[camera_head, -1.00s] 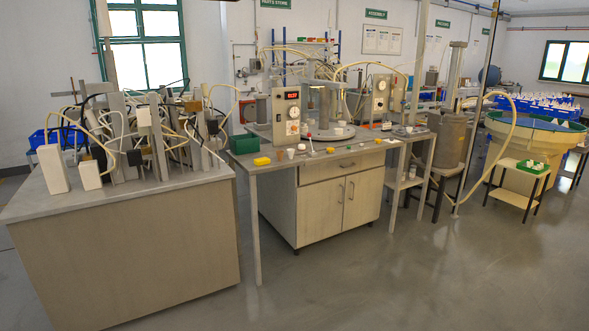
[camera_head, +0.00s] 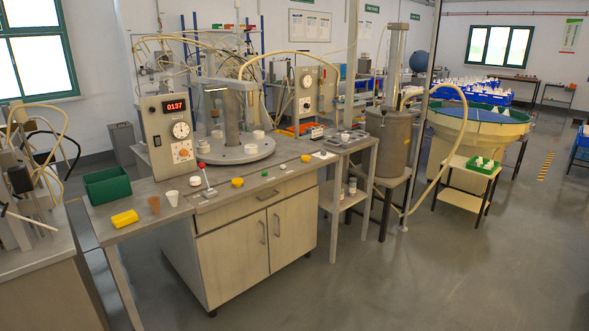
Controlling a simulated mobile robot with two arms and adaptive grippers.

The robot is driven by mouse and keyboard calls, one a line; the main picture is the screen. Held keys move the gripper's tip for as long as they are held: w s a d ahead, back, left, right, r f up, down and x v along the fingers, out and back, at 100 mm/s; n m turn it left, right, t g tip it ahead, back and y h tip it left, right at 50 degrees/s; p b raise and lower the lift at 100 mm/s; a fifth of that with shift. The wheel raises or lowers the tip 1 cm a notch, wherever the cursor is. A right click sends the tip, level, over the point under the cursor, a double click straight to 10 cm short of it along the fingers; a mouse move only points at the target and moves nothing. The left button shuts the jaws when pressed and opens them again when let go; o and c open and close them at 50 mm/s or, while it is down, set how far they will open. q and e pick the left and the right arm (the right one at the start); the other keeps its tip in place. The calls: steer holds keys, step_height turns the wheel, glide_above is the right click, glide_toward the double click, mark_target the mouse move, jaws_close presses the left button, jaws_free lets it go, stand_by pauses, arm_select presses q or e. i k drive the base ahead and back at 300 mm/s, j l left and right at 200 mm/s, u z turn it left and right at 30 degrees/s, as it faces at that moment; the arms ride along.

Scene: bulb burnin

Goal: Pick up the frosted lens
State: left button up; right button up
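I cannot pick out the frosted lens for certain at this distance. Several small pale objects stand on the grey workbench (camera_head: 228,205). White round pieces (camera_head: 251,149) sit on the grey turntable (camera_head: 232,157) further back. Neither of my grippers is in view.
A green bin (camera_head: 107,185), a yellow block (camera_head: 125,218), a brown cup (camera_head: 154,204) and a red-knobbed lever (camera_head: 205,180) are on the bench. A control box (camera_head: 168,133) reads 0137. A cluttered bench (camera_head: 35,240) stands at left. The floor (camera_head: 400,275) in front is open.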

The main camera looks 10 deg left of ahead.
mark_target(194, 182)
steer(key=i+l+u, duration=0.15)
steer(key=i+u, duration=0.25)
steer(key=i, duration=0.25)
steer(key=i+l+u, duration=0.4)
steer(key=i, duration=0.25)
steer(key=i+l+u, duration=0.35)
steer(key=i, duration=0.25)
steer(key=l, duration=0.1)
